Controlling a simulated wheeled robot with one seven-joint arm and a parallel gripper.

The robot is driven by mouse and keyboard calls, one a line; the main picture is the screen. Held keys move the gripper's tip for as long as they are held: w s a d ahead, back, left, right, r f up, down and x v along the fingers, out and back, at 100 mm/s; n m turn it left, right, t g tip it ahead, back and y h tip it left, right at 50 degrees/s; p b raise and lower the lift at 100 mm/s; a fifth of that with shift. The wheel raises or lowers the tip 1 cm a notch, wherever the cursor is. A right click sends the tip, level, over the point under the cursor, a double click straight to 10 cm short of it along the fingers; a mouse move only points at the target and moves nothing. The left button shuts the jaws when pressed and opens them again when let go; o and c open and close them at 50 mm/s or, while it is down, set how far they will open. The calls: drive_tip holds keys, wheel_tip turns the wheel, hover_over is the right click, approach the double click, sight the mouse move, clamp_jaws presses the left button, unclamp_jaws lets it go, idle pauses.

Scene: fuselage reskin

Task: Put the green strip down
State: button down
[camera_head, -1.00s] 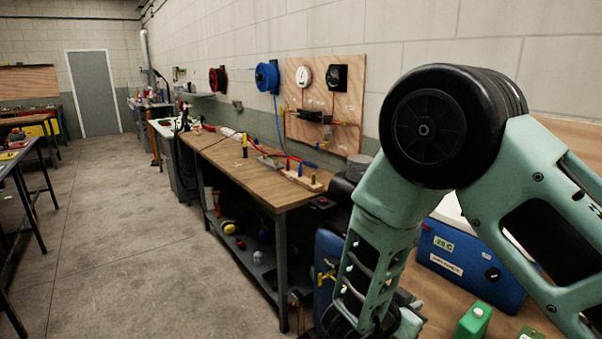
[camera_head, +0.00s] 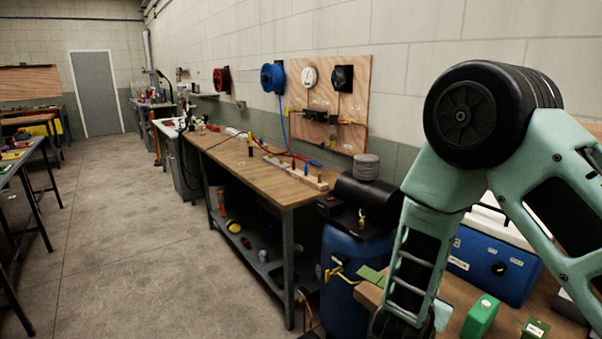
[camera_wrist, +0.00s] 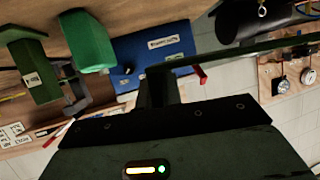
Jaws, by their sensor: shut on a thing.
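The green strip (camera_wrist: 240,54) shows in the wrist view as a long, thin, dark band, seen nearly edge-on. It runs from my gripper (camera_wrist: 157,88) to the right edge of the picture. My gripper is shut on it near its left part and holds it out over the scene. In the head view a flat green piece (camera_head: 370,275), probably the strip's end, sticks out left of my forearm at the workbench's corner. My gripper is hidden behind my arm there. I cannot tell whether the strip touches the bench.
A long wooden bench (camera_head: 230,160) lies beyond.

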drive_tip(key=d+n+y, duration=0.1)
drive_tip(key=d+f+n+t+y, duration=0.1)
drive_tip(key=d, duration=0.1)
drive_tip(key=w+d+f+n+t+y, duration=0.1)
drive_tip(key=shift+d+f+y, duration=0.15)
drive_tip(key=shift+d+y, duration=0.15)
drive_tip(key=s+f+n+y, duration=0.1)
drive_tip(key=s+n+y, duration=0.1)
drive_tip(key=s+f+n+t+y, duration=0.1)
drive_tip(key=f+n+y, duration=0.1)
drive_tip(key=shift+s+d+f+y, duration=0.1)
drive_tip(key=shift+s+d+y, duration=0.05)
drive_tip(key=shift+s+y, duration=0.2)
drive_tip(key=shift+s+a+f+n+y, duration=0.1)
drive_tip(key=shift+s+a+n+y, duration=0.2)
drive_tip(key=shift+s+n, duration=0.25)
drive_tip(key=shift+w, duration=0.1)
